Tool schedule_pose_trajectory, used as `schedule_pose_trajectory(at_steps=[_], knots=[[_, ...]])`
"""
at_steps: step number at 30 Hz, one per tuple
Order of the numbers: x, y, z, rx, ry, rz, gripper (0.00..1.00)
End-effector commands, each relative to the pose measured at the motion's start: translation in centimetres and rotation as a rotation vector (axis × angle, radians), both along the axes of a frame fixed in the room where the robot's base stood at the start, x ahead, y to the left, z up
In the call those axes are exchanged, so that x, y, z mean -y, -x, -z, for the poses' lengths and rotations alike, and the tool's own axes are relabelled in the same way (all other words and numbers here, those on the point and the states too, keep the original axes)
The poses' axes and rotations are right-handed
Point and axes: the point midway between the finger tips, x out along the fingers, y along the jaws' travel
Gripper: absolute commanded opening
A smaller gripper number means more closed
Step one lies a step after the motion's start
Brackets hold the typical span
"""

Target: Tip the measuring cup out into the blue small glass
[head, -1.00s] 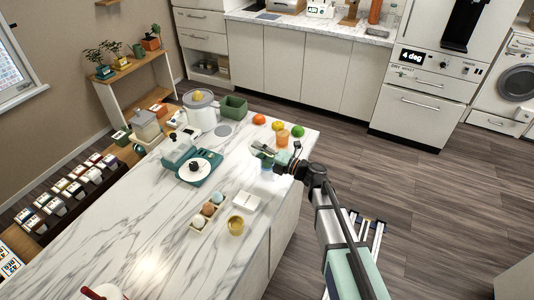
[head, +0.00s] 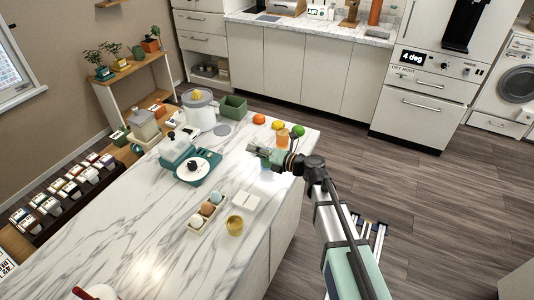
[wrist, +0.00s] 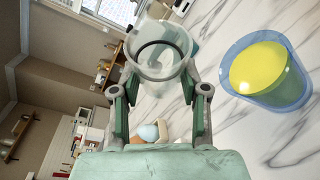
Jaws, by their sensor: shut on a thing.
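My gripper (head: 256,150) is over the far right part of the marble island. In the wrist view my gripper (wrist: 160,95) is shut on a clear measuring cup (wrist: 160,62), with a finger on each side of it. The cup is tilted relative to the counter; I cannot tell whether anything is left in it. The blue small glass (wrist: 270,92) stands on the counter to the right of the cup in the wrist view, apart from it, with yellow contents inside. In the head view the blue glass (head: 265,166) is partly hidden beneath my gripper.
An orange glass (head: 282,137) and several fruits stand close behind my gripper. A gold cup (head: 235,225), a white box (head: 246,200) and a tray of round items (head: 205,211) are nearer. A teal scale (head: 193,170) is left. The marble counter (head: 130,225) is largely clear front left.

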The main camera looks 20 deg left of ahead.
Motion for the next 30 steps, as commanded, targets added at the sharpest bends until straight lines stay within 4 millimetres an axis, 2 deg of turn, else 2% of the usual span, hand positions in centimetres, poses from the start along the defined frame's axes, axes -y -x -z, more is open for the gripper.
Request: schedule_pose_trajectory(at_steps=[7,10,12,19,22,30], knots=[[-0.2,0.5,1.2,0.287,0.191,-0.003,0.05],[-0.9,1.7,1.8,0.403,0.268,-0.004,0.05],[-1.0,1.6,3.2,0.436,0.291,-0.001,0.05],[-1.5,2.3,5.9,0.528,0.352,-0.001,0.05],[-2.0,3.3,5.8,0.624,0.414,-0.004,0.05],[-2.7,4.1,6.4,0.79,0.526,0.001,0.05]])
